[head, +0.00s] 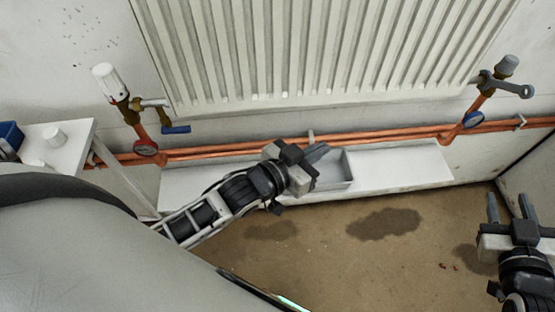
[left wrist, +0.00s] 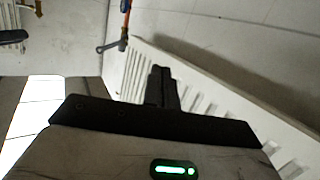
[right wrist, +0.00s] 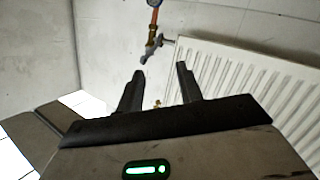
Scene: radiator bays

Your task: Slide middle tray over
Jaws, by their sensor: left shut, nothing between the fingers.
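A grey open tray (head: 349,172) sits on the white shelf (head: 405,167) under the radiator, a little right of the shelf's middle. Its left part is hidden behind my left gripper (head: 319,151). That gripper is shut and empty, with its fingertips over or just inside the tray; I cannot tell whether they touch it. The closed fingers also show in the left wrist view (left wrist: 162,87), where the tray is not visible. My right gripper (head: 508,207) is open and empty at the far right, away from the tray; its spread fingers show in the right wrist view (right wrist: 160,80).
Copper pipes (head: 390,139) run along the wall behind the shelf. A small white table (head: 62,143) is at left. The shelf's right part is bare.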

